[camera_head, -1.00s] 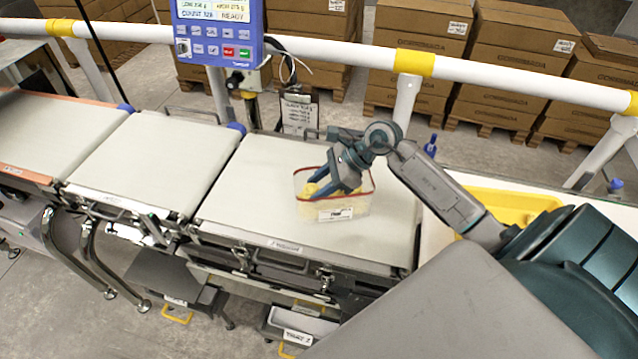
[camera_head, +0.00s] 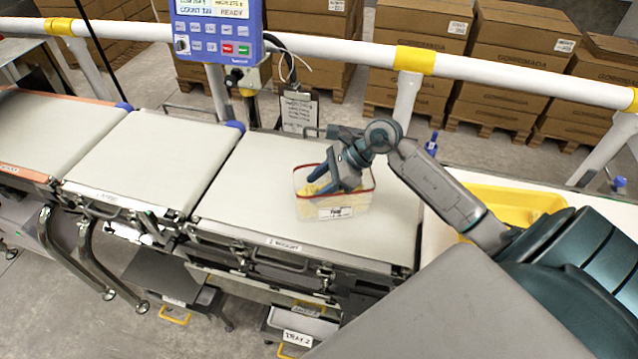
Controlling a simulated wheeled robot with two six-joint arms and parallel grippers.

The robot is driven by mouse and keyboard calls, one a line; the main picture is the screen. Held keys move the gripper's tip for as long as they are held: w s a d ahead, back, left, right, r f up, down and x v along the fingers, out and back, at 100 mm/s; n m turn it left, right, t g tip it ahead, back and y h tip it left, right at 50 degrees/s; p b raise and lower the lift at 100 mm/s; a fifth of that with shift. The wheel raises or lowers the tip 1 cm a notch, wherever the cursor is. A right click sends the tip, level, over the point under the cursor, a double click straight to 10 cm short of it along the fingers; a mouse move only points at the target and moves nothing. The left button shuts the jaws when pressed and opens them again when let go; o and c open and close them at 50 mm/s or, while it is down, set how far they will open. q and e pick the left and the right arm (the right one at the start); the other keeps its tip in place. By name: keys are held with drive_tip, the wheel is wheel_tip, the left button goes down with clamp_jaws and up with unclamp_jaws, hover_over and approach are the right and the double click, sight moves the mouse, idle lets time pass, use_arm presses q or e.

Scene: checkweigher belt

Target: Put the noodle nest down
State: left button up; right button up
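My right gripper (camera_head: 322,184) reaches down into a clear tub (camera_head: 337,206) with a red rim and a white label. The tub stands upright on the right-hand belt section (camera_head: 258,185). Pale yellow noodle stuff (camera_head: 313,189) shows in the tub beside and below the blue fingers. I cannot make out a single nest, nor whether the fingers grip one, because the fingers and the tub wall hide it. My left gripper is not in view.
A yellow tray (camera_head: 515,203) lies right of the belt, behind my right arm. A blue control panel (camera_head: 217,30) stands at the back. A white rail (camera_head: 500,72) with yellow bands runs behind the belt. The belt left of the tub is clear.

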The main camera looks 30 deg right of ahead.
drive_tip(key=shift+s+f, duration=0.2)
drive_tip(key=shift+f, duration=0.15)
drive_tip(key=shift+r, duration=0.15)
drive_tip(key=r+p, duration=0.1)
drive_tip(key=p, duration=0.1)
drive_tip(key=shift+w+r+p, duration=0.15)
drive_tip(key=shift+p, duration=0.15)
drive_tip(key=shift+d+b, duration=0.45)
drive_tip(key=shift+b, duration=0.25)
drive_tip(key=b+v, duration=0.2)
drive_tip(key=v, duration=0.5)
drive_tip(key=shift+a, duration=0.15)
drive_tip(key=shift+v, duration=2.25)
drive_tip(key=shift+a, duration=0.1)
